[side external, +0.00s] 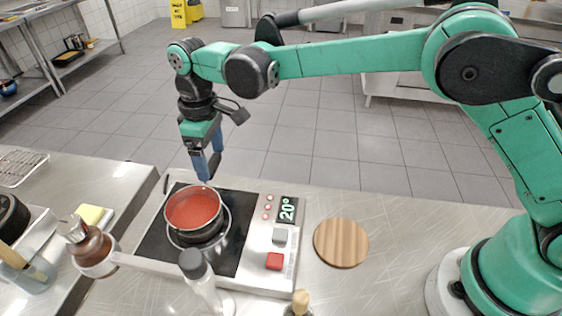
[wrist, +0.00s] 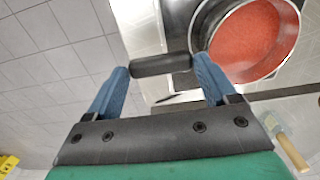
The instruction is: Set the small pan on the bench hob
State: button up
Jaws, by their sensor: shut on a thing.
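The small pan (side external: 194,210), holding red sauce, is over the ring at the middle of the bench hob's black glass (side external: 231,262). I cannot tell whether its base touches the ring. My gripper (side external: 208,172) points down at the pan's far side and is shut on its handle. In the wrist view the dark handle (wrist: 160,65) lies between the blue fingertips of my gripper (wrist: 163,72). The pan (wrist: 254,40) shows at the upper right, partly hidden by the right finger.
A round wooden board (side external: 341,242) lies right of the hob. The hob's panel has a red button (side external: 274,261) and a display (side external: 287,210). A yellow sponge (side external: 91,215) lies at left.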

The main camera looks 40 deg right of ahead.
jog(key=o, duration=1.1)
jog(key=shift+r, duration=3.5)
jog(key=s+d+r+m+t, duration=0.2)
jog(key=s+d+m, duration=0.15)
jog(key=d, duration=0.45)
jog(key=s+d+r+m+t, duration=0.2)
jog(key=s+d+m+t, duration=0.1)
jog(key=s+d, duration=0.3)
jog(key=s+d+f+m+t, duration=0.1)
jog(key=s+d+f, duration=0.1)
jog(key=s+d+f+m+t, duration=0.1)
jog(key=s+d+f, duration=0.1)
jog(key=s+d, duration=0.1)
jog(key=shift+s+d+f+m, duration=0.1)
jog(key=shift+d+f+m, duration=0.15)
jog(key=shift+d+f, duration=0.15)
